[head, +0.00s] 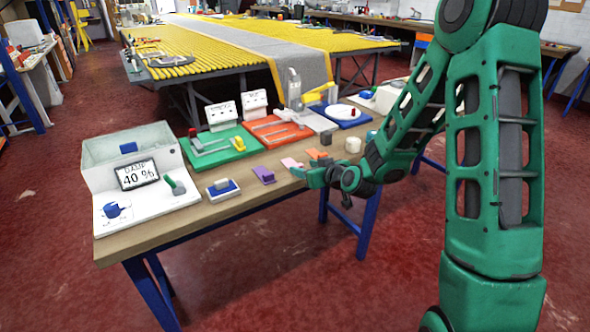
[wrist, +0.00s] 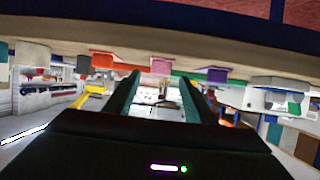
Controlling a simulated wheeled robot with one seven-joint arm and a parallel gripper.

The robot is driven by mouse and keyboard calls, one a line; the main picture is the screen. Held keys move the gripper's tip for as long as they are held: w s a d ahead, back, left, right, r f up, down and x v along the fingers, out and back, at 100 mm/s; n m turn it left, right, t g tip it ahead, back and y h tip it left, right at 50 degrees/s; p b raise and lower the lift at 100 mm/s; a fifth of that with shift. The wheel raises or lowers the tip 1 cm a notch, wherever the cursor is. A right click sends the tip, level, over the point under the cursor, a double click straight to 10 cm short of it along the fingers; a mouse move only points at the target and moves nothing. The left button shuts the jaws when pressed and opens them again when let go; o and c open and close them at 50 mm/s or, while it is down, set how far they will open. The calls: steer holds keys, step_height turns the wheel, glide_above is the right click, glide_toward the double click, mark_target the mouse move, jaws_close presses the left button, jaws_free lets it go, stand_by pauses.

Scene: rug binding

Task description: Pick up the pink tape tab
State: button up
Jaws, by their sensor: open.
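The pink tape tab (head: 291,163) lies near the front edge of the wooden table, between a purple piece and an orange piece. My gripper (head: 301,172) is at the table's front edge, close to the tab on its near right side. In the wrist view, which is upside down, my gripper (wrist: 160,78) is open, with two dark green fingers apart. The pink tab (wrist: 161,66) shows between and just past the fingertips. I see no contact, and nothing is held.
The purple piece (head: 264,175) is left of the tab, and the orange piece (head: 319,157) is right of it. A green board (head: 220,146) and a red-orange board (head: 278,132) lie behind. A white machine reading 40 % (head: 140,180) stands at the left end.

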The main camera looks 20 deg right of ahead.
mark_target(299, 165)
steer(key=x, duration=0.4)
steer(key=shift+c, duration=0.3)
steer(key=c, duration=1.1)
steer(key=shift+o, duration=0.2)
steer(key=shift+r, duration=0.1)
